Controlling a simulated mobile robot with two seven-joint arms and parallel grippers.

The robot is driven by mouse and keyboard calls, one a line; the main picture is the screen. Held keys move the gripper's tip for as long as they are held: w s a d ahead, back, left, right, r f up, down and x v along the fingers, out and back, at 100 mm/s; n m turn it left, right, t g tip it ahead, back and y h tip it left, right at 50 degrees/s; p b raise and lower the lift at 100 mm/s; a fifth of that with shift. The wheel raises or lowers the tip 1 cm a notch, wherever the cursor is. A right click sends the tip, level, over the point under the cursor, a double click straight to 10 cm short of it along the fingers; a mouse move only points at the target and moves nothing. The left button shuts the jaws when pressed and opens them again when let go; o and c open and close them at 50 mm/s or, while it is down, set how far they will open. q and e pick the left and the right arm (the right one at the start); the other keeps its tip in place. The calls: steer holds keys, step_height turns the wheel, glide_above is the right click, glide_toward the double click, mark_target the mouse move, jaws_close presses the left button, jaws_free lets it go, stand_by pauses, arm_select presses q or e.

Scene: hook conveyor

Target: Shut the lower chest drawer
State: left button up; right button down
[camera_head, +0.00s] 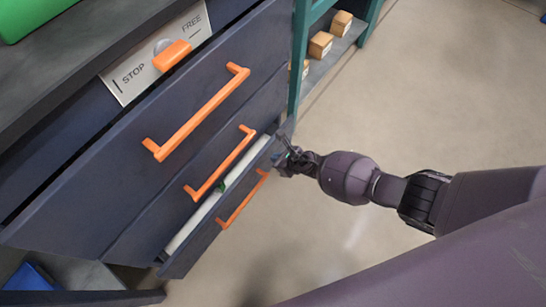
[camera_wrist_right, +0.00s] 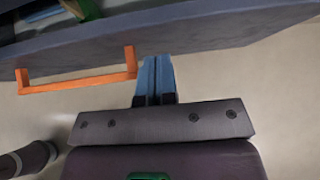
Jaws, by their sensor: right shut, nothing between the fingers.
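The lower chest drawer (camera_head: 198,254) is the bottom dark blue front in the head view. It is pulled out, showing a pale interior strip with something green inside. Its orange handle (camera_head: 243,199) is on the front; the handle also shows in the right wrist view (camera_wrist_right: 78,83). My right gripper (camera_head: 284,156) is at the far end of this drawer, past the handle. In the right wrist view its blue fingers (camera_wrist_right: 154,62) are shut and empty, pointing at the drawer front (camera_wrist_right: 205,32) beside the handle. I cannot tell whether they touch. My left gripper is not in view.
Two further dark drawer fronts with orange handles (camera_head: 196,113) (camera_head: 220,163) are above. A STOP/FREE plate (camera_head: 124,80) with an orange lever (camera_head: 172,55) is at upper left. A teal-framed shelf (camera_head: 327,61) holds wooden blocks. The floor (camera_head: 420,90) to the right is clear.

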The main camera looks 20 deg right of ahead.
steer(key=p+v, duration=0.5)
steer(key=v, duration=0.6)
steer(key=b, duration=0.7)
glide_toward(277, 141)
steer(key=shift+g, duration=0.3)
steer(key=x, duration=0.5)
steer(key=shift+r, duration=0.15)
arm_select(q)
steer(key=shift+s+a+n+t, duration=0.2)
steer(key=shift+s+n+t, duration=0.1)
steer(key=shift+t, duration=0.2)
arm_select(e)
steer(key=shift+w+a, duration=0.3)
steer(key=shift+w, duration=0.25)
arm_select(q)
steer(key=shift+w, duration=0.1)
arm_select(e)
steer(key=shift+r, duration=0.15)
